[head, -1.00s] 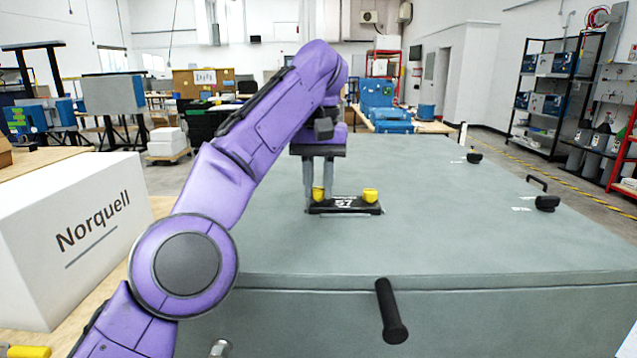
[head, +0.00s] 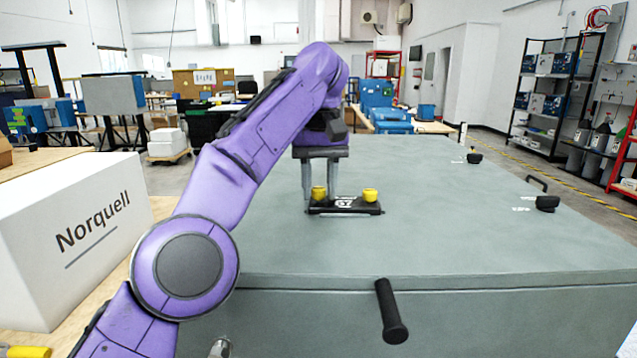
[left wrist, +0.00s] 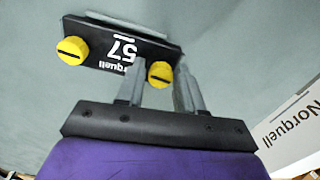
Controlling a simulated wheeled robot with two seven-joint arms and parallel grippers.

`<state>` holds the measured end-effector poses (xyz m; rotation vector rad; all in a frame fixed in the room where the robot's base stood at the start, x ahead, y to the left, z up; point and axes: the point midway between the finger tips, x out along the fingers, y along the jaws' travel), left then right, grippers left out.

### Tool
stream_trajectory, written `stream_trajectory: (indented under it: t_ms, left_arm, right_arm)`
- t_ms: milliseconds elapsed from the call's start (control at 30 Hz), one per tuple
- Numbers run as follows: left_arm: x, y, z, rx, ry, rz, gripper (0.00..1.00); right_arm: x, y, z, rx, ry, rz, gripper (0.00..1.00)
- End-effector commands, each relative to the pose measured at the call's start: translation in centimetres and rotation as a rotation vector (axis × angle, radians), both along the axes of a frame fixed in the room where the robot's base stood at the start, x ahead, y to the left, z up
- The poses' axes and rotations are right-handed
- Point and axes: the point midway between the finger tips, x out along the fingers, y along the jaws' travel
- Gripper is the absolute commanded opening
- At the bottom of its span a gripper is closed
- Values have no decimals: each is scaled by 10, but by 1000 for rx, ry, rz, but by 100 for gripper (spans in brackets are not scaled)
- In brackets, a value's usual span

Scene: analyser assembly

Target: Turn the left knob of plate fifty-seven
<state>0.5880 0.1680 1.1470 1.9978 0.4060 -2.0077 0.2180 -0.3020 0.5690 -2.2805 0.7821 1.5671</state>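Plate fifty-seven (head: 345,209) is a small black plate on the grey cabinet top, marked "57", with two yellow knobs. Its left knob (head: 319,193) is at the gripper; the right knob (head: 370,195) stands free. The left wrist view shows the plate (left wrist: 105,48) turned round, so the left knob (left wrist: 160,75) is on the right there and the right knob (left wrist: 72,50) on the left. My left gripper (head: 319,205) points down, its fingers apart on either side of the left knob. It looks open, with small gaps beside the knob. My right gripper is not visible.
The grey cabinet top (head: 450,230) is wide and mostly clear. Black fittings (head: 546,203) stand at its right, and a black handle (head: 391,312) juts from its front. A white Norquell box (head: 75,240) stands to the left.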

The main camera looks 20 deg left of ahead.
Motion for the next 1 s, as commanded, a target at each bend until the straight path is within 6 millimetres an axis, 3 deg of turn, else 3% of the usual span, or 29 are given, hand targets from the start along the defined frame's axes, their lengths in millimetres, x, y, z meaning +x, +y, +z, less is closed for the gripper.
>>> stream_trajectory:
  t_ms: [333,467,833,1000]
  left_arm:
    - [0,1,3,0,-4,1,53]
    - [0,1,14,0,-5,1,53]
    - [1,1,90,0,-3,0,53]
    - [1,0,108,1,-2,0,53]
  right_arm:
    - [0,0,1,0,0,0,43]
    - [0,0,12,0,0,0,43]
    - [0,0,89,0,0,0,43]
    - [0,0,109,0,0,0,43]
